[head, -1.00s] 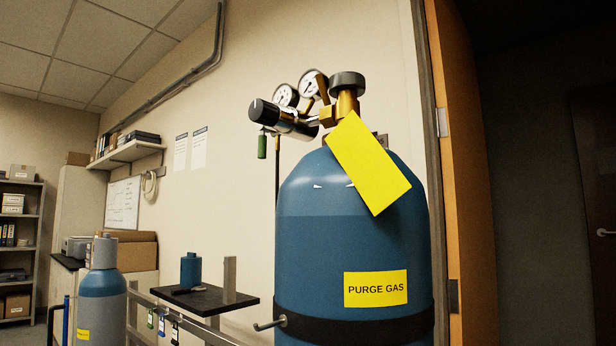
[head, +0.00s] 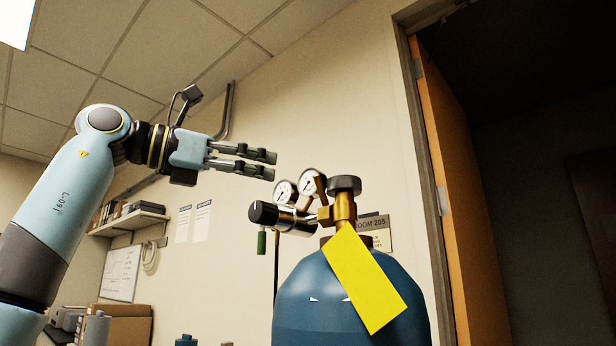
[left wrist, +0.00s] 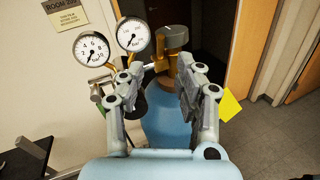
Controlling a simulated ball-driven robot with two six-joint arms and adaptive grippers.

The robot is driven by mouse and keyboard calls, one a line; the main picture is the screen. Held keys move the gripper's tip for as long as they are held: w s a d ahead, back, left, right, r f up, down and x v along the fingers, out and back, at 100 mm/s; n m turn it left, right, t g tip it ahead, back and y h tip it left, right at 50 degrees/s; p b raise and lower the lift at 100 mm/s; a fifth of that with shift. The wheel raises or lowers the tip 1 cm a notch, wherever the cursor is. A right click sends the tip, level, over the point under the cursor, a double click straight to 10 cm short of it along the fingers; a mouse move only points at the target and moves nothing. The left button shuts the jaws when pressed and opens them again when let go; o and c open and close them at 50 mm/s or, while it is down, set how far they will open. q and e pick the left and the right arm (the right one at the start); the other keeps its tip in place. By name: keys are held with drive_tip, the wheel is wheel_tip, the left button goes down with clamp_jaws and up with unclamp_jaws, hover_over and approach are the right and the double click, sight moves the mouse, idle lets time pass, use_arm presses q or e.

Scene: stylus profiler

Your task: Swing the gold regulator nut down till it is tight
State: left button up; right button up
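The gold regulator nut (head: 325,215) sits between the regulator and the brass cylinder valve (head: 344,207), partly edged by the yellow tag (head: 362,280). In the left wrist view the gold nut (left wrist: 160,65) shows beyond the gap between my fingertips, left of the valve. The regulator has a black knob (head: 264,213) and two round gauges (head: 285,192). My left gripper (head: 274,165) is open and empty, pointing right, above and left of the gauges in the head view. It appears apart from the regulator. My right gripper is in neither view.
The blue gas cylinder (head: 310,300) stands below the valve, with the tag hanging down its front. The wall is behind, with a room sign (head: 374,232). An open wooden door (head: 455,210) is at the right. A shelf (head: 130,220) is at the left.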

sight(314, 178)
use_arm(q)
drive_tip(key=p+x, duration=0.2)
drive_tip(key=x, duration=0.7)
drive_tip(key=shift+d+p, duration=0.1)
drive_tip(key=shift+p, duration=0.2)
drive_tip(key=shift+w+d, duration=0.25)
drive_tip(key=shift+c, duration=0.4)
clamp_jaws()
drive_tip(key=shift+f, duration=0.1)
